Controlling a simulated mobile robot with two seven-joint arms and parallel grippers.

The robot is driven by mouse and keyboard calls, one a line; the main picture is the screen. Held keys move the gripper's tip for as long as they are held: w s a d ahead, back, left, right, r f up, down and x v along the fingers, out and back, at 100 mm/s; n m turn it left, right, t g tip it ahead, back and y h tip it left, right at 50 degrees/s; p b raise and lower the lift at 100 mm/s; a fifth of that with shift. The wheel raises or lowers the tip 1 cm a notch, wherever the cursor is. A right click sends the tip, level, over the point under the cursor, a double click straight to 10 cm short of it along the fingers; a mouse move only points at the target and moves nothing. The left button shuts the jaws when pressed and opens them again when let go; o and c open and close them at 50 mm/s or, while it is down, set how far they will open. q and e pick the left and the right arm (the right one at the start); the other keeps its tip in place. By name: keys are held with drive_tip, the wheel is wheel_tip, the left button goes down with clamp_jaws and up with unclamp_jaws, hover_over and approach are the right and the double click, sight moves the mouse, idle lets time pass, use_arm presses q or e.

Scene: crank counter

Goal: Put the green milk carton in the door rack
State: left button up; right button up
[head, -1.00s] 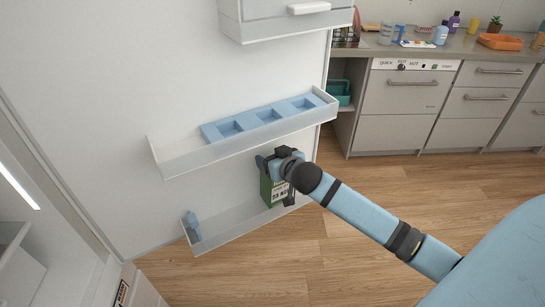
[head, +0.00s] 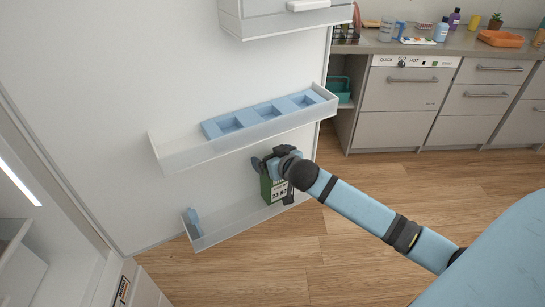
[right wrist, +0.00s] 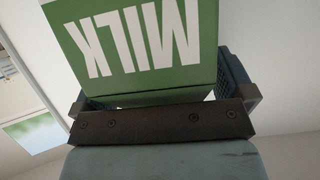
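The green milk carton (head: 274,190) stands upright in the lower door rack (head: 232,229), near its right end. In the right wrist view the carton (right wrist: 140,45) fills the upper middle, with white MILK lettering upside down. My right gripper (head: 276,163) is at the carton's upper part. Its fingers are spread wide on both sides of the carton (right wrist: 160,85); the right pad's inner face shows beside the green wall. The far side of the carton is hidden. My left gripper is not in view.
The middle rack (head: 190,156) above holds a blue tray with square pockets (head: 265,117). A small blue piece (head: 194,222) stands at the lower rack's left end. A counter with drawers (head: 400,100) stands at the back right. Wood floor lies between.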

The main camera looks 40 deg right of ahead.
drive_tip(key=shift+s+r, duration=0.15)
drive_tip(key=d+v, duration=0.1)
drive_tip(key=v, duration=1)
drive_tip(key=s+a+f+n+g+y, duration=0.1)
drive_tip(key=s+a+f+y, duration=0.1)
drive_tip(key=s+a+f, duration=0.6)
drive_tip(key=s+a+f+n+g+y, duration=0.1)
drive_tip(key=s+a+f+n+y, duration=0.1)
drive_tip(key=s+a+f, duration=0.6)
wheel_tip(320, 180, down, 5)
drive_tip(key=shift+a+f+g, duration=0.1)
drive_tip(key=shift+a+g, duration=0.2)
drive_tip(key=shift+a, duration=0.65)
use_arm(q)
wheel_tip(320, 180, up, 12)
drive_tip(key=p, duration=1.3)
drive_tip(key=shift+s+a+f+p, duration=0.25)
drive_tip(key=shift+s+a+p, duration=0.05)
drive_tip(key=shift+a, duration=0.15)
use_arm(e)
wheel_tip(320, 180, up, 12)
drive_tip(key=shift+s+d+f+n, duration=0.25)
drive_tip(key=shift+s+d+n, duration=0.05)
drive_tip(key=shift+d+n, duration=0.15)
